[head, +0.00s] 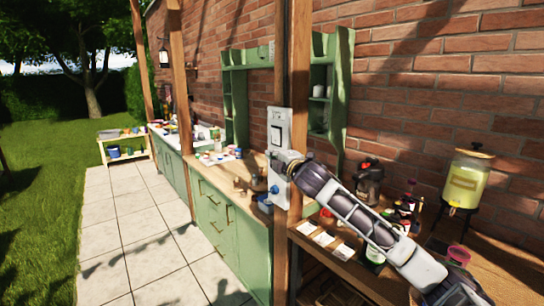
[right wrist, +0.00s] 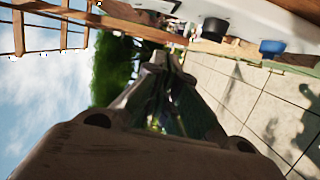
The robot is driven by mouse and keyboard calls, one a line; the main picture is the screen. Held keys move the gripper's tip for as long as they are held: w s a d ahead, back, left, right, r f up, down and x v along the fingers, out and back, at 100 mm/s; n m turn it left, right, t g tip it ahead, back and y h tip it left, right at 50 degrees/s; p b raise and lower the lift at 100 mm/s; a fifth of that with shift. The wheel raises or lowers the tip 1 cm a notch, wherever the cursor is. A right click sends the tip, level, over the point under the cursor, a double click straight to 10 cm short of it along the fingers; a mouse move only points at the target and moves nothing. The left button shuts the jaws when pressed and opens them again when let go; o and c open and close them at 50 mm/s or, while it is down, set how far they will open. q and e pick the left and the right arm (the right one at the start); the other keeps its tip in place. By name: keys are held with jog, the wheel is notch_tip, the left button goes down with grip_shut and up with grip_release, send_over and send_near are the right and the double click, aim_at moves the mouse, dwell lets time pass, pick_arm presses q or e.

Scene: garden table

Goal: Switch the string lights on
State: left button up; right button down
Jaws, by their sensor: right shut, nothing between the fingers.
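A pale control panel (head: 279,118) is fixed to a wooden post (head: 297,60) in the middle of the head view. It has a switch-like part in its upper half and a blue knob (head: 275,190) low down. My right gripper (head: 283,160) is in front of the panel's middle and covers part of it; contact cannot be told. In the right wrist view the gripper (right wrist: 160,65) is shut and empty. The panel (right wrist: 280,22) runs along the top right there, with a black knob (right wrist: 215,29) and the blue knob (right wrist: 271,47). No string lights can be made out. My left gripper is out of view.
Green cabinets (head: 222,215) with a wooden top stand left of the post. A counter at right holds a drink dispenser (head: 466,180), a dark coffee-maker-like appliance (head: 368,180), cards and bottles. A brick wall (head: 430,100) is behind. The paved path (head: 125,220) is clear.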

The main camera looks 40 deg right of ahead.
jog(key=shift+s+a, duration=0.1)
jog(key=shift+s, duration=0.4)
dwell(0.4)
